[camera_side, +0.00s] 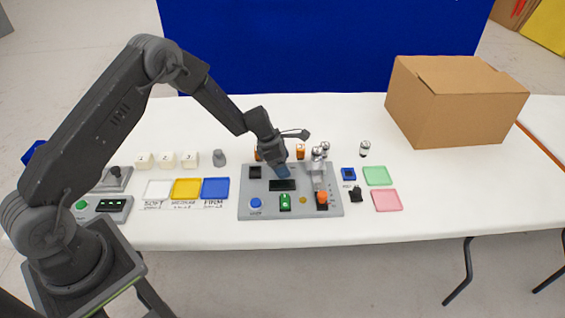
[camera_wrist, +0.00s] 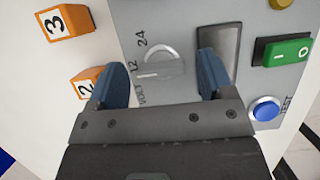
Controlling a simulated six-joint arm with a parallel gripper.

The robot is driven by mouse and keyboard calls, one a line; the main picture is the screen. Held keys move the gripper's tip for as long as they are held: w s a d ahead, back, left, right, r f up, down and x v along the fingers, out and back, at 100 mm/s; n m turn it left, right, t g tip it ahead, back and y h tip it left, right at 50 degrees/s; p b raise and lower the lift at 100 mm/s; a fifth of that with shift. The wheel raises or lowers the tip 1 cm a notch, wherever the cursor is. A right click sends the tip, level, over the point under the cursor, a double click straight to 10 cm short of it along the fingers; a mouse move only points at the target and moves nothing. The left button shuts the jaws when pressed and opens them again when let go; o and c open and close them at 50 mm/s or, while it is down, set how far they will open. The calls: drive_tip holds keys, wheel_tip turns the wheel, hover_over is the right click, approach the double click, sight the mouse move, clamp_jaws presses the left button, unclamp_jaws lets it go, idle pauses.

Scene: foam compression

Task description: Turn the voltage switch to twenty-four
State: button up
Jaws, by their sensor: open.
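The voltage switch (camera_wrist: 165,70) is a small grey knob on the grey panel, with a pale mark on the side nearer the printed 12. The labels 12 (camera_wrist: 132,68), 24 (camera_wrist: 142,38) and VOLT (camera_wrist: 141,94) stand beside it. My gripper (camera_wrist: 160,78) is open, with one blue finger on each side of the switch and a visible gap to it. In the side view my gripper (camera_side: 283,172) is low over the upper left part of the panel (camera_side: 325,210) and hides the switch.
Orange blocks marked 3 (camera_wrist: 68,21) and 2 (camera_wrist: 88,82) stand close on the left. A cardboard box (camera_side: 455,100) is at the back right.

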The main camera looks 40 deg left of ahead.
drive_tip(key=c, duration=0.9)
drive_tip(key=m+g, duration=0.1)
drive_tip(key=m, duration=0.2)
drive_tip(key=m+g+h, duration=0.1)
drive_tip(key=m, duration=0.2)
drive_tip(key=shift+w+a, duration=0.1)
drive_tip(key=m+g, duration=0.2)
drive_tip(key=m, duration=0.3)
drive_tip(key=shift+m, duration=0.4)
idle(0.3)
drive_tip(key=o, duration=0.9)
